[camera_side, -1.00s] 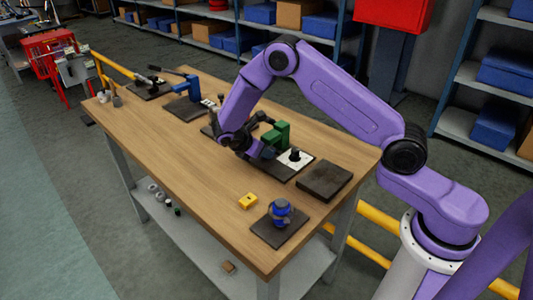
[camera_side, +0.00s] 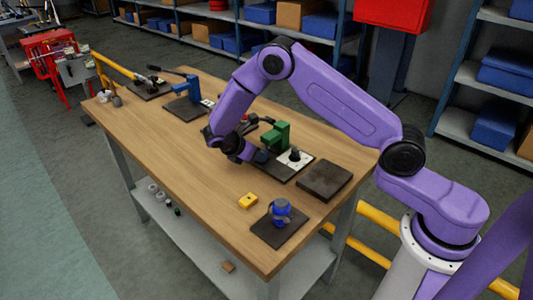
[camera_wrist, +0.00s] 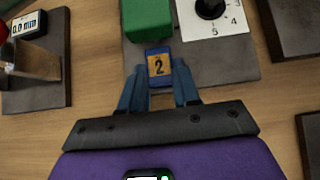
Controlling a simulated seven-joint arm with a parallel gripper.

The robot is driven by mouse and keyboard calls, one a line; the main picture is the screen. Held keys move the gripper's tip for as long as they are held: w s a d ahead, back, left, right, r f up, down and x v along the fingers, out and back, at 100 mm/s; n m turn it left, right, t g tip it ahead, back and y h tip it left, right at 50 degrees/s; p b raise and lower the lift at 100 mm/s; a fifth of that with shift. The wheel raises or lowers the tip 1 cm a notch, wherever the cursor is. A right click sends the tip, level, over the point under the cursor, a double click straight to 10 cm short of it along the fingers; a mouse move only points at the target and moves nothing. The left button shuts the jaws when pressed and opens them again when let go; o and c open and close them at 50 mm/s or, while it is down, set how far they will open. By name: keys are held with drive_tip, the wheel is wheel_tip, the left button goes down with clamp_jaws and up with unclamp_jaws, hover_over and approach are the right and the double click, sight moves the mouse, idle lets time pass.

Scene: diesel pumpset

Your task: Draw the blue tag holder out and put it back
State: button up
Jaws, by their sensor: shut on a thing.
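The blue tag holder (camera_wrist: 158,52) has an orange label with a dark "2" and shows in the wrist view between my fingertips. My gripper (camera_wrist: 158,82) is shut on it, one finger along each side. The green block (camera_wrist: 147,18) is just beyond the tag holder; I cannot tell whether the two touch. In the side view my gripper (camera_side: 259,157) is low at the near left edge of the dark plate, in front of the green block (camera_side: 277,135). The tag holder cannot be made out clearly there.
A white dial plate with a black knob (camera_wrist: 210,5) is right of the green block. A dark plate with a "0.0 mm" display (camera_wrist: 29,25) is at left. Toward the near table end are a bare dark plate (camera_side: 325,181), a yellow block (camera_side: 248,201) and a blue part (camera_side: 281,211).

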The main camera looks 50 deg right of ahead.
drive_tip(key=shift+a, duration=2.1)
drive_tip(key=shift+r, duration=2.5)
drive_tip(key=s+a, duration=0.1)
drive_tip(key=a, duration=0.2)
drive_tip(key=s+a+f, duration=0.1)
drive_tip(key=a, duration=0.3)
drive_tip(key=s+a, duration=0.1)
drive_tip(key=a, duration=0.3)
drive_tip(key=shift+s+f, duration=0.25)
drive_tip(key=shift+f, duration=0.1)
drive_tip(key=shift+f, duration=2.2)
drive_tip(key=shift+f, duration=0.2)
